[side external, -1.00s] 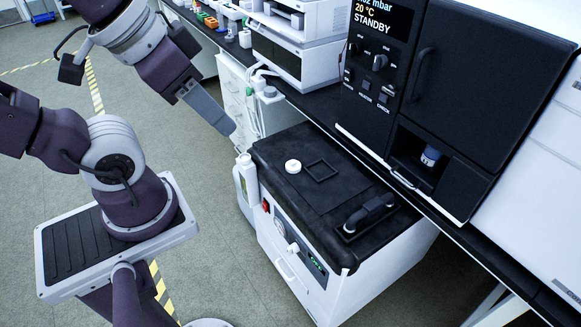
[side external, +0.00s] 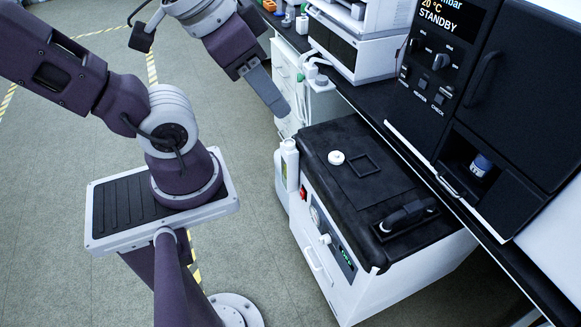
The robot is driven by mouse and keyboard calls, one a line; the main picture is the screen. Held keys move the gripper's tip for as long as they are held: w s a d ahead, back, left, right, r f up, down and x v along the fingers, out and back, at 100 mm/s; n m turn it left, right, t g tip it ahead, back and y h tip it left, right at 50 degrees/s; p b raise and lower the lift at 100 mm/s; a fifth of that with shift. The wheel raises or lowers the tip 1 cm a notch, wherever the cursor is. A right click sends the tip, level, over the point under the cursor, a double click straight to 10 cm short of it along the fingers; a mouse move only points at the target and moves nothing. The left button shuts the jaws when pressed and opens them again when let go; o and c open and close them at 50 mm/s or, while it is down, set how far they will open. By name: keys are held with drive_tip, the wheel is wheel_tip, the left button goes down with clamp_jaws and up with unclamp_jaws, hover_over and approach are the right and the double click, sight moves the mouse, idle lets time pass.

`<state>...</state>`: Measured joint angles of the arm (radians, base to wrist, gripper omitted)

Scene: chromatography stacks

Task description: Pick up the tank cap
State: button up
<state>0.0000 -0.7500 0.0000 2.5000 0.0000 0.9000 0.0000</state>
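A small round white cap (side external: 336,158) lies on the black top of the low white unit (side external: 350,185), beside a square outline marked or set in that top. I take it to be the tank cap. My gripper (side external: 272,98) is up and to the left of the cap, well apart from it, pointing down and to the right. Its grey fingers look like a single slab from this side, so the gap between them is hidden. Nothing shows held at the tip.
A black handle (side external: 408,216) rises from the unit's top at the right. A white bottle (side external: 289,165) stands at the unit's left side. A dark bench with a black cabinet (side external: 500,90) and a white instrument (side external: 362,45) stands behind.

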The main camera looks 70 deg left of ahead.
idle(0.3)
drive_tip(key=o, duration=0.8)
drive_tip(key=shift+c, duration=0.2)
